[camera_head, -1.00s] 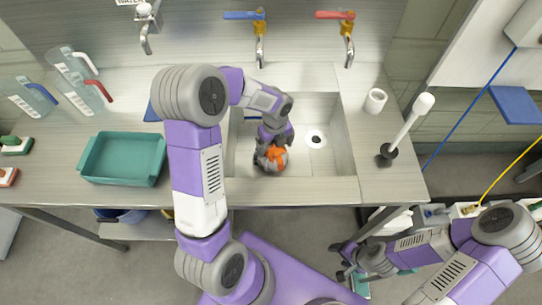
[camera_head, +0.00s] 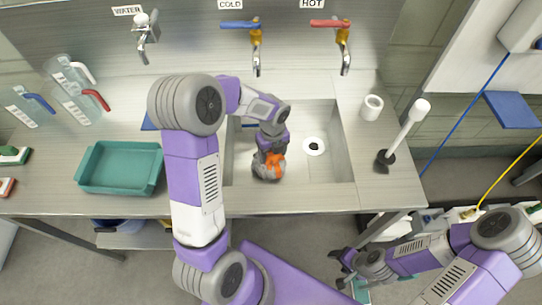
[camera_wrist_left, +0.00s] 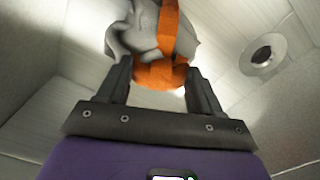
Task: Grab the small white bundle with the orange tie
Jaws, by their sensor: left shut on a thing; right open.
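The small whitish-grey bundle with an orange tie (camera_head: 269,172) is at the left part of the sink basin, near its front wall. My left gripper (camera_head: 267,154) reaches down into the basin and is shut on the bundle. In the left wrist view the bundle (camera_wrist_left: 134,33) and its orange tie (camera_wrist_left: 168,45) sit between and beyond the two dark fingers (camera_wrist_left: 160,88). I cannot tell whether the bundle touches the basin floor. My right gripper (camera_head: 342,268) is open and empty, low in front of the counter.
The sink (camera_head: 325,178) has a drain (camera_head: 314,146) right of the bundle. A teal tray (camera_head: 120,168) stands on the left counter, with jugs (camera_head: 75,95) behind it. A plunger (camera_head: 403,138) and a white cup (camera_head: 371,107) stand at the right. Taps line the back.

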